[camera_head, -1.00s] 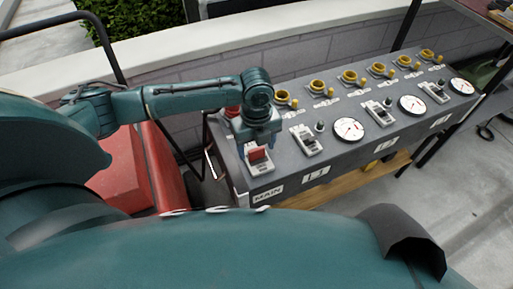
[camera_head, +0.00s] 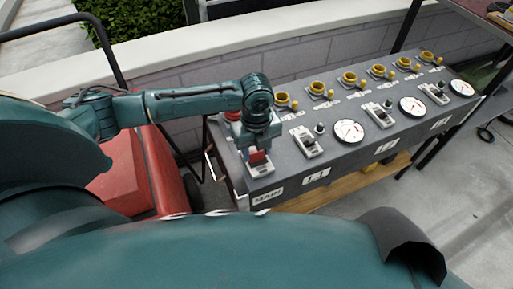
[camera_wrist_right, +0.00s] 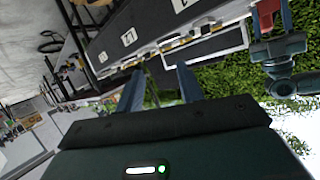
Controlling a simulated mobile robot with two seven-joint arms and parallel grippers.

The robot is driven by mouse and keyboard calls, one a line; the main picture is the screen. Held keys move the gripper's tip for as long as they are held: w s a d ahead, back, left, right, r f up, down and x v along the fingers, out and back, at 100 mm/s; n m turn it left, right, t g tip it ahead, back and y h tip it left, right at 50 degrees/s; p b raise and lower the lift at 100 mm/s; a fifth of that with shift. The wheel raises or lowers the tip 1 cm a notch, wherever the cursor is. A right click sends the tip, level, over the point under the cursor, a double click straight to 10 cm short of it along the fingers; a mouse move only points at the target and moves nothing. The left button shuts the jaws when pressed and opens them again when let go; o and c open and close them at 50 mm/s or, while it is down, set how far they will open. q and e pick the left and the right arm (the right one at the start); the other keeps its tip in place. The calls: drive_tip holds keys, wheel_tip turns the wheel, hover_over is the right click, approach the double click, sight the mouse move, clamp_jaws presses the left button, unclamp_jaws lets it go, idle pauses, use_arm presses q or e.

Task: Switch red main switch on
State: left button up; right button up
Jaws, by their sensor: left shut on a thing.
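The red main switch (camera_head: 257,157) sits on a pale base at the near left end of the grey panel, above the MAIN label (camera_head: 268,197). My left gripper (camera_head: 258,152) reaches down over it from above. Its fingers are shut on the red switch and partly hide it, so the lever's exact tilt is hard to tell. My right gripper shows in the right wrist view (camera_wrist_right: 160,82), with its two fingers apart and nothing between them.
The grey panel (camera_head: 345,165) carries other pale switches (camera_head: 307,142), round white gauges (camera_head: 348,131) and a row of yellow sockets (camera_head: 349,78). A low wall (camera_head: 180,55) runs behind it. A red body (camera_head: 122,180) stands left of the panel. Paved floor lies to the right.

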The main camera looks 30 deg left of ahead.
use_arm(q)
drive_tip(key=shift+a+r+g+h+p, duration=0.2)
drive_tip(key=shift+g+h+p, duration=0.1)
drive_tip(key=shift+p, duration=0.4)
drive_tip(key=shift+w+a+h+p, duration=0.1)
drive_tip(key=shift+w+h+p, duration=0.15)
drive_tip(key=shift+p, duration=0.25)
drive_tip(key=shift+w+a+f+g+h, duration=0.25)
drive_tip(key=shift+f+g+h, duration=0.1)
drive_tip(key=shift+g+h, duration=0.35)
drive_tip(key=shift+a+f+g+h, duration=0.1)
drive_tip(key=shift+a+g+h, duration=0.05)
drive_tip(key=shift+g+h, duration=0.25)
drive_tip(key=o, duration=1)
drive_tip(key=v, duration=1.3)
